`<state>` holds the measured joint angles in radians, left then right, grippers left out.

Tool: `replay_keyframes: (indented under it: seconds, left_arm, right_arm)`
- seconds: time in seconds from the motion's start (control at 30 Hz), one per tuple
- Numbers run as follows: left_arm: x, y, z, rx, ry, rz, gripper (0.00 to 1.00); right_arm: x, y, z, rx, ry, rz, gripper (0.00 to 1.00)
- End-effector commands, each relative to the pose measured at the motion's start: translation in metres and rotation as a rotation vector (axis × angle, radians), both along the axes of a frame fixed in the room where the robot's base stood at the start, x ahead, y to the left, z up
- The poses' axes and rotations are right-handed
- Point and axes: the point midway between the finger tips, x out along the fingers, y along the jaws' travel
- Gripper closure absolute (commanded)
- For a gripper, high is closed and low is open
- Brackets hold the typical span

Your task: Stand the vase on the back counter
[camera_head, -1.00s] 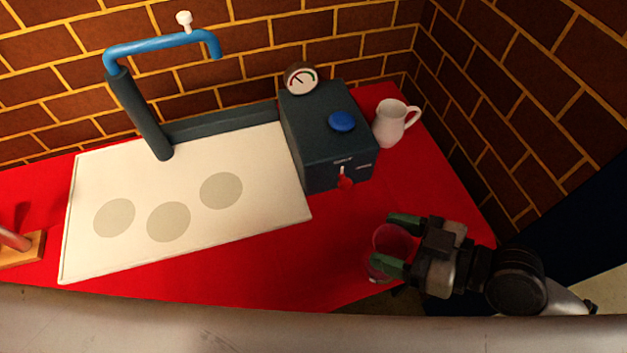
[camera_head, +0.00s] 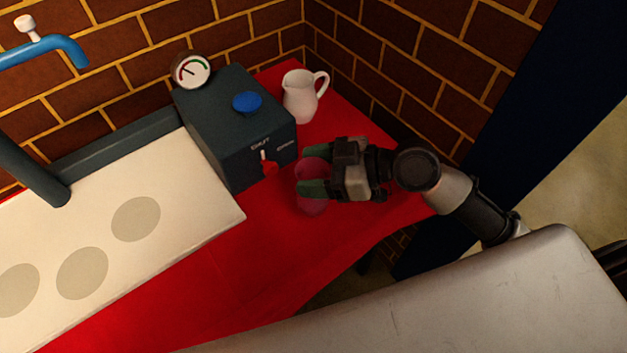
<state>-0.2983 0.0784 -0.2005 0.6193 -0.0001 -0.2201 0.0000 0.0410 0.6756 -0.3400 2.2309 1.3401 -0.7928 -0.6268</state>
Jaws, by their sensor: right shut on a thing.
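My right gripper (camera_head: 313,188) is shut on a translucent pink vase (camera_head: 311,206). The vase looks upright over the right part of the red counter (camera_head: 215,262), in front of the dark box. I cannot tell whether its base touches the counter. The gripper fingers hide part of the vase. My left gripper is not in view.
A white pitcher (camera_head: 301,96) is behind the vase. A white board (camera_head: 180,205) with grey circles and a blue pipe (camera_head: 45,50) are left.

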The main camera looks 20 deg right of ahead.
Motion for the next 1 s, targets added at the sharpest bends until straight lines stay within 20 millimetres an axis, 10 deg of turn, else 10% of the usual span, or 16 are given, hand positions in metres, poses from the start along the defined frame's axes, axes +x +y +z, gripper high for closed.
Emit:
replay_keyframes:
  seconds: [0.6, 0.63, 0.8, 1.0]
  left_arm:
    - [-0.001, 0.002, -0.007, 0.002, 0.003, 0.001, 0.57]
    - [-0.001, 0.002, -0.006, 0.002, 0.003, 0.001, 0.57]
    - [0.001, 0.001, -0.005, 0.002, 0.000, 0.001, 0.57]
    - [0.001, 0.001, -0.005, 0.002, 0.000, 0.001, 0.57]
  right_arm:
    - [-0.001, 0.000, -0.035, 0.002, -0.001, -0.002, 1.00]
    - [-0.001, 0.000, -0.035, -0.001, 0.001, -0.001, 0.36]
    - [-0.001, 0.000, -0.035, -0.001, 0.001, -0.001, 0.13]
    - [-0.001, 0.000, -0.035, -0.001, 0.001, -0.001, 0.13]
